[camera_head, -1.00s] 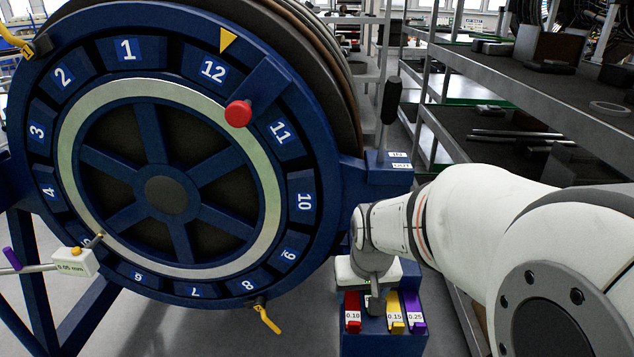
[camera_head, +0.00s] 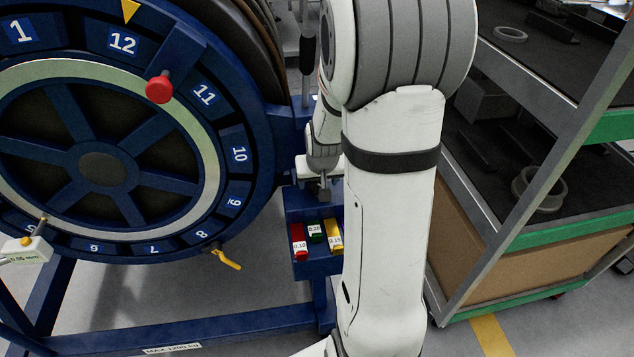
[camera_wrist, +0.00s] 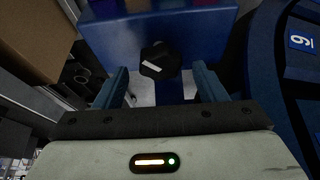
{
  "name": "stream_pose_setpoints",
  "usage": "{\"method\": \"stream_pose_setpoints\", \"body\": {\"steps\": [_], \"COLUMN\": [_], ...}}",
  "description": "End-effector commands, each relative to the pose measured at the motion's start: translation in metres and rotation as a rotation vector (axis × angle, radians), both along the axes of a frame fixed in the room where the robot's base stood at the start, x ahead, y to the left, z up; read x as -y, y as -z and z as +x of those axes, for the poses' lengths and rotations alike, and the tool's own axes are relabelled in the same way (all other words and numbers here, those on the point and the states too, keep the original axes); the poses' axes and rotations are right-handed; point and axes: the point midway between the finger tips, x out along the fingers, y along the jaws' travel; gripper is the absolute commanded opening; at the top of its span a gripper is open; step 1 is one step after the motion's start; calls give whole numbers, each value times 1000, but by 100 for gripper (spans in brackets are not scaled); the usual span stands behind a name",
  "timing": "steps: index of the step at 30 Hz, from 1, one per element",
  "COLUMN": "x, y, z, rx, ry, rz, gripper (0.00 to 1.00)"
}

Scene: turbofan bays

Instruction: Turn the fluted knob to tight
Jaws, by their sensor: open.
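A dark knob with a white bar mark (camera_wrist: 159,62) stands out from a blue surface in the wrist view. It appears to be the fluted knob, though its flutes and any tight mark are too dark to make out. My gripper (camera_wrist: 161,82) is open, with one blue-grey finger on each side of the knob and a gap visible at both sides. In the head view my gripper (camera_head: 324,188) is small, above the blue tray box (camera_head: 301,268), and the knob is hidden there.
The blue fan wheel (camera_head: 240,182) with numbered bays and a red knob (camera_head: 159,88) stands left. The tray holds red, green and yellow labelled pieces. Shelving (camera_head: 500,260) stands right, close to my arm.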

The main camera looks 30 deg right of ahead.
Motion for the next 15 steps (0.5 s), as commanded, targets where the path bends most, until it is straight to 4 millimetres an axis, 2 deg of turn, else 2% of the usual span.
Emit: {"method": "stream_pose_setpoints", "body": {"steps": [6, 13, 15], "x": [1, 1, 1], "y": [14, 14, 14], "z": [5, 5, 5], "rx": [-1, 0, 0], "ry": [-1, -1, -2], "rz": [0, 1, 0], "gripper": [65, 65, 61]}}
